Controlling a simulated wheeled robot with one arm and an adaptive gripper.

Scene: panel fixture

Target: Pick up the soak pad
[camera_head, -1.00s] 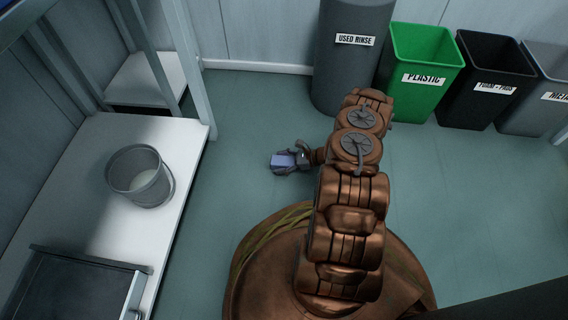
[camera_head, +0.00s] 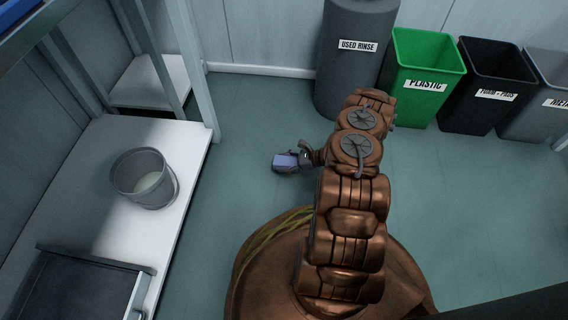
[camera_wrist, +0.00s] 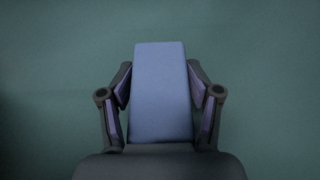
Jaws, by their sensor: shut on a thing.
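The soak pad is a flat lavender-blue block. It shows in the head view (camera_head: 284,161) left of my arm, and fills the middle of the wrist view (camera_wrist: 161,92). My gripper (camera_head: 291,160) is shut on it, with one finger against each long side in the wrist view (camera_wrist: 160,97). The pad sticks out past the fingertips. Only plain green floor shows behind it, and I cannot tell how high above the floor it is.
Floor between is clear.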

